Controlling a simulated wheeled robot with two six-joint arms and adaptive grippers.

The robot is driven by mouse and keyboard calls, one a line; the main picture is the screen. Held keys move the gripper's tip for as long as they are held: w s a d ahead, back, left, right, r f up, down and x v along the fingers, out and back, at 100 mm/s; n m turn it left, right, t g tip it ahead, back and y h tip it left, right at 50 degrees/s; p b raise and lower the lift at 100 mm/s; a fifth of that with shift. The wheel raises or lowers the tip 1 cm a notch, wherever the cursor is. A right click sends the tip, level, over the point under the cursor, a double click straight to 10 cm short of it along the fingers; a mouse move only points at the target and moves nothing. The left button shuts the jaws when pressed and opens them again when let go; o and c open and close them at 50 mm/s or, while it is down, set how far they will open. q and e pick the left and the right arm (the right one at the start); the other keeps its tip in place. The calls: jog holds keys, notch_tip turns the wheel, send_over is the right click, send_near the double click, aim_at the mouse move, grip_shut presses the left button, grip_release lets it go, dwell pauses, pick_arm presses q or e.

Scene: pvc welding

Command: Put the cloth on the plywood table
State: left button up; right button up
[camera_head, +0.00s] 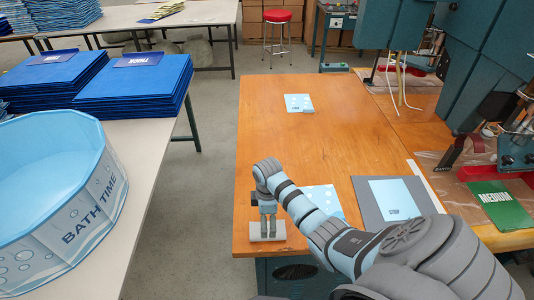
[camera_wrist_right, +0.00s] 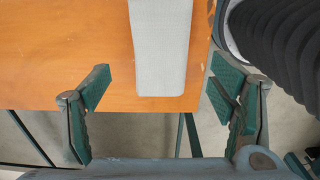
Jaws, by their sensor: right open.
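The cloth (camera_head: 280,231) is a light grey, folded strip lying on the near left corner of the orange-brown plywood table (camera_head: 330,135). My right gripper (camera_head: 268,225) points down at the cloth, and its fingers cover the middle of it. In the right wrist view the cloth (camera_wrist_right: 160,45) lies flat between the two spread green fingers (camera_wrist_right: 159,85), with a gap on each side. The right gripper is open and holds nothing. The table edge (camera_wrist_right: 60,107) also shows there. My left gripper is not in view.
Light blue sheets (camera_head: 299,103) lie on the table, one partly behind my right arm. A grey board (camera_head: 368,213) with a blue sheet and a green card (camera_head: 500,204) are at the right, near teal machines (camera_head: 495,60). A blue tub (camera_head: 60,190) stands on the left table.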

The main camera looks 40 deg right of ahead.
notch_tip(320, 180, up, 7)
jog(key=shift+p, duration=0.4)
jog(key=shift+f, duration=0.1)
